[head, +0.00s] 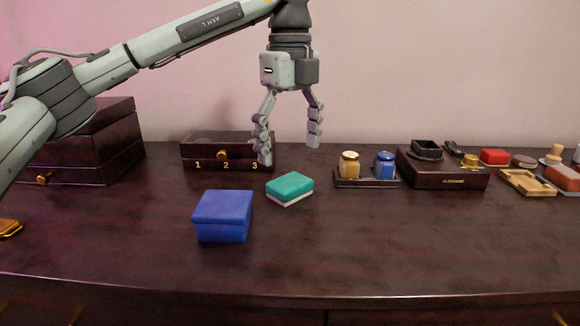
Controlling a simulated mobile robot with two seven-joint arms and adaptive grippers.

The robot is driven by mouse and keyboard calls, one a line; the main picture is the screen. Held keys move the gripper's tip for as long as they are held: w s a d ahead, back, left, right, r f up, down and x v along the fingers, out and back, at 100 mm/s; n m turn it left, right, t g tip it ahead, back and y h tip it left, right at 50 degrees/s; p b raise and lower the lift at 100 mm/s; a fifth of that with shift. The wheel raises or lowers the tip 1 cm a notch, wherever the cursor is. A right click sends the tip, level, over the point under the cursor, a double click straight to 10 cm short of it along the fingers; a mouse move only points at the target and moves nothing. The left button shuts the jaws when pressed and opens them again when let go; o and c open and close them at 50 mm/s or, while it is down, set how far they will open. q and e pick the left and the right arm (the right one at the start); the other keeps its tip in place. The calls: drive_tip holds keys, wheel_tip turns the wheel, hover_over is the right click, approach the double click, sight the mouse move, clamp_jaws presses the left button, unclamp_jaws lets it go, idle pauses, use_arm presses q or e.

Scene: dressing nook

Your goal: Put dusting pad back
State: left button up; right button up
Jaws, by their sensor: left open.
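The dusting pad is most likely the teal-topped block with a white underside (289,188), lying flat on the dark dresser top near the middle. My left gripper (292,152) hangs pointing down above and just behind the pad, fingers spread and empty. It does not touch the pad. One fingertip overlaps the right end of a low dark drawer box marked 1, 2, 3 (212,153) in the picture. My right gripper is not in view.
A blue lidded box (223,217) stands in front left of the pad. A tray with two jars (367,182) and a dark stand (442,174) are to the right. A larger dark box (105,150) stands at left. The front dresser top is mostly clear.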

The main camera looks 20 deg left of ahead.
sight(290, 181)
use_arm(q)
wheel_tip(290, 181, up, 7)
drive_tip(key=shift+p, duration=0.35)
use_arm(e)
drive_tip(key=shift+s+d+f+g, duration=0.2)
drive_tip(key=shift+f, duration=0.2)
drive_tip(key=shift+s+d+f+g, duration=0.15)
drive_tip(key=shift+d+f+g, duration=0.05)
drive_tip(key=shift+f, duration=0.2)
use_arm(q)
drive_tip(key=shift+s+f, duration=0.1)
drive_tip(key=shift+f, duration=0.1)
